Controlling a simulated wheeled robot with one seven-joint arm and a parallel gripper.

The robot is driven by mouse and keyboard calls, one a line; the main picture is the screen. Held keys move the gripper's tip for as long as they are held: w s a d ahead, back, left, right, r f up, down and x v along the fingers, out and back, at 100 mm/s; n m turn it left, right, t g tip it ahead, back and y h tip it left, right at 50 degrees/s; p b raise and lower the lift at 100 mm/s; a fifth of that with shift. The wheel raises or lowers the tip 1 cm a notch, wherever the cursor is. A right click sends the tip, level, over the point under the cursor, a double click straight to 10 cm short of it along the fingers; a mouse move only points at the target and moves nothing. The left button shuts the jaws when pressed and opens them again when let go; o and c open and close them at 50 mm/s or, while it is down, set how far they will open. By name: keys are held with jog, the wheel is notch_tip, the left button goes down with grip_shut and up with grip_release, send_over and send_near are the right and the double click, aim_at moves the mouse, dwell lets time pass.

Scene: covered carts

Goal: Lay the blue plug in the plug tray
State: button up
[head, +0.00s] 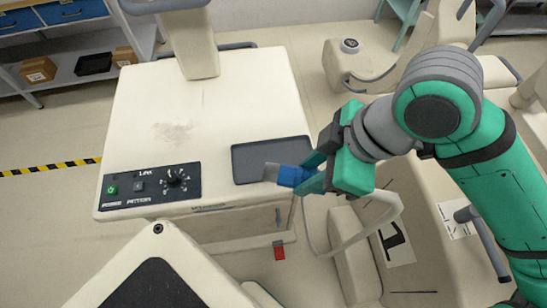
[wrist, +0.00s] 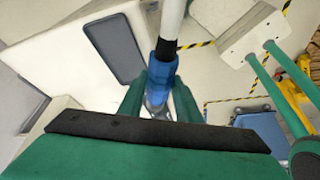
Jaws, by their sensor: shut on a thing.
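The blue plug (head: 289,176) is held between the fingers of my gripper (head: 308,176), with a grey end pointing left. In the wrist view the plug (wrist: 165,72) sits between the green fingertips (wrist: 158,97), with a black collar and a white length running up from it. The plug tray (head: 250,161) is a shallow dark grey recess on the cream cart top. The plug appears at its front right edge in the head view; its height above the tray is unclear. In the wrist view the tray (wrist: 112,48) lies left of the plug, apart from it.
A pale cable (head: 392,212) loops below my gripper. The cart top (head: 150,110) is otherwise clear, with a dark control panel (head: 151,187) at front left. A cream column (head: 194,45) stands at the back. A red tag (head: 279,252) hangs at the cart's front.

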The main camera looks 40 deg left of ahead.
jog(key=shift+a+f, duration=0.1)
jog(key=shift+f, duration=0.1)
jog(key=w+a+f, duration=0.1)
jog(key=a+f, duration=0.2)
jog(key=w+a+f, duration=0.2)
jog(key=a, duration=0.2)
jog(key=w+a+f, duration=0.2)
jog(key=a+f, duration=0.1)
jog(key=a, duration=0.1)
jog(key=shift+w+a+f, duration=0.15)
jog(key=shift+f, duration=0.15)
jog(key=shift+w+a+f, duration=0.1)
jog(key=shift+a+f, duration=0.1)
jog(key=shift+f, duration=0.05)
jog(key=shift+w+a+f, duration=0.1)
jog(key=shift+f, duration=0.8)
jog(key=shift+w+a+f, duration=0.1)
jog(key=shift+f, duration=0.8)
jog(key=shift+s+f, duration=0.1)
jog(key=shift+f, duration=0.3)
jog(key=o, duration=1.1)
